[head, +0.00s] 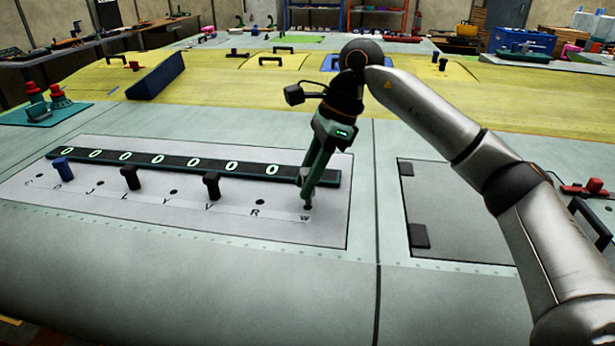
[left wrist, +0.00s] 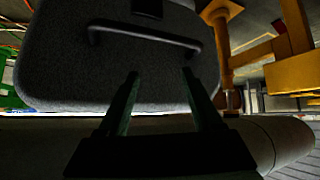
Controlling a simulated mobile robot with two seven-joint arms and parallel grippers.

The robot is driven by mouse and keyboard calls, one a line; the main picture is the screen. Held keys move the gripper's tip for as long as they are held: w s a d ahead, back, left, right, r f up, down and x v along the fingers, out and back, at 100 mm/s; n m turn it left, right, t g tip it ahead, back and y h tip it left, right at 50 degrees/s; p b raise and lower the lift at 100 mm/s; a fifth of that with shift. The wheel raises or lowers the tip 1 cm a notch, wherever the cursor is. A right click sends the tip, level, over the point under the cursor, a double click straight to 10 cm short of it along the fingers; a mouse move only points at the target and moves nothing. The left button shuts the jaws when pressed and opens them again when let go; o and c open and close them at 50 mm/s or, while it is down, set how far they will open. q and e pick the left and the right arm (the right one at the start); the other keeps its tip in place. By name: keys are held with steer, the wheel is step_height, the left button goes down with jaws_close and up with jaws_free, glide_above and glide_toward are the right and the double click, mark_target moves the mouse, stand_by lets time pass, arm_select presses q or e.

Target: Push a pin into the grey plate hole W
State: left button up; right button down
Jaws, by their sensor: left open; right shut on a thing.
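The pale grey plate (head: 328,228) lies on the wing surface with a row of lettered holes. My right gripper (head: 306,190) points down at the plate's right end. It is shut on a dark pin (head: 307,204), whose lower end shows just above the W label (head: 304,218). The pin stands about upright at hole W, which it hides; I cannot tell how deep it sits. A blue pin (head: 63,168) and black pins at L (head: 131,177) and V (head: 212,186) stand in the plate. My left gripper (left wrist: 160,76) is open and empty in the left wrist view.
A dark strip with pale rings (head: 165,160) lies behind the holes. A recessed panel (head: 455,210) is right of the plate. A blue block (head: 155,76) and a green tray with red knobs (head: 45,112) are farther left. A dark panel with a handle (left wrist: 150,30) faces my left gripper.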

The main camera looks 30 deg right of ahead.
steer(key=shift+f, duration=0.1)
stand_by(0.5)
steer(key=shift+f+b, duration=0.85)
steer(key=shift+f, duration=0.5)
steer(key=c, duration=0.5)
jaws_free()
steer(key=v, duration=1.2)
steer(key=shift+r+p, duration=0.25)
steer(key=shift+p, duration=0.1)
